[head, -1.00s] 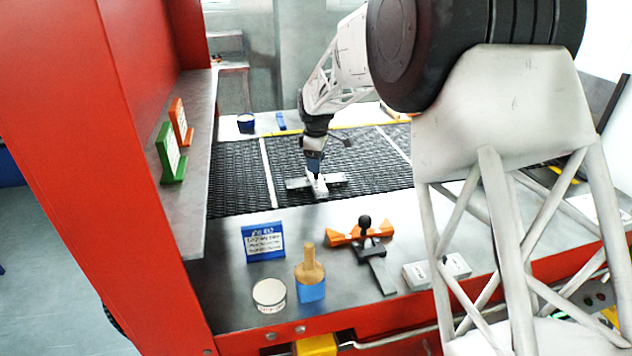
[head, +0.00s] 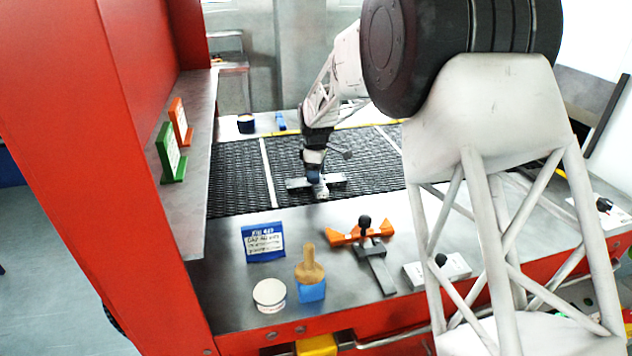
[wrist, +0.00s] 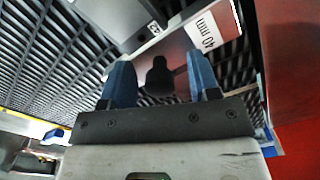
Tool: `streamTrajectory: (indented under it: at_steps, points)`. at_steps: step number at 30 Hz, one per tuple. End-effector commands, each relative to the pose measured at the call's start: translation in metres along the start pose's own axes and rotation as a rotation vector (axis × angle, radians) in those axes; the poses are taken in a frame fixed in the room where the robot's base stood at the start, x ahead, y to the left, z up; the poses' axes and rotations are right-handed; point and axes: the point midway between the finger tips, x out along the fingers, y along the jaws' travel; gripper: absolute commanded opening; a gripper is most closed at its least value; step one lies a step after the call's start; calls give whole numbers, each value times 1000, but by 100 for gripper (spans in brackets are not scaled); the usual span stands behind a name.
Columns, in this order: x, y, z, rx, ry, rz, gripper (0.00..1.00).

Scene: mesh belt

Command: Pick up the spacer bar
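A grey metal bar (head: 332,180) lies across the black mesh belt, with a lighter piece (head: 320,191) crossing in front of it. In the wrist view, a grey-brown bar (wrist: 177,55) bearing a white "40 mm" label shows beyond and between my blue fingers; I take it for the spacer bar. A second grey bar (wrist: 112,20) with a small number tag lies beside it. My gripper (wrist: 162,80) is open, its fingers wide apart, pointing at the bar. A dark shape lies between the fingertips. I cannot tell whether the fingers touch the bar. In the head view my gripper (head: 315,180) hides part of the bars.
The mesh belt (head: 235,175) is mostly clear. On the front ledge stand a blue sign (head: 263,242), a round tin (head: 270,295), a wooden-handled block (head: 310,275), an orange piece with a black knob (head: 345,237) and a white box (head: 455,268). A red frame (head: 90,150) rises at left.

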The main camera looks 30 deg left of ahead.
Motion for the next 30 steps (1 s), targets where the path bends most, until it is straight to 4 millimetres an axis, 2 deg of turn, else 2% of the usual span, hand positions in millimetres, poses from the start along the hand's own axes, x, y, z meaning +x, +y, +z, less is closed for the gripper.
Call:
streamTrajectory:
  at_steps: [1,9,11,23,30]
  points:
    - [0,0,0,0,0,0,48]
    - [0,0,0,0,0,0,6]
    - [0,0,0,0,0,0,0]
    - [-4,0,0,0,0,1,0]
    - [-23,0,0,0,1,2,0]
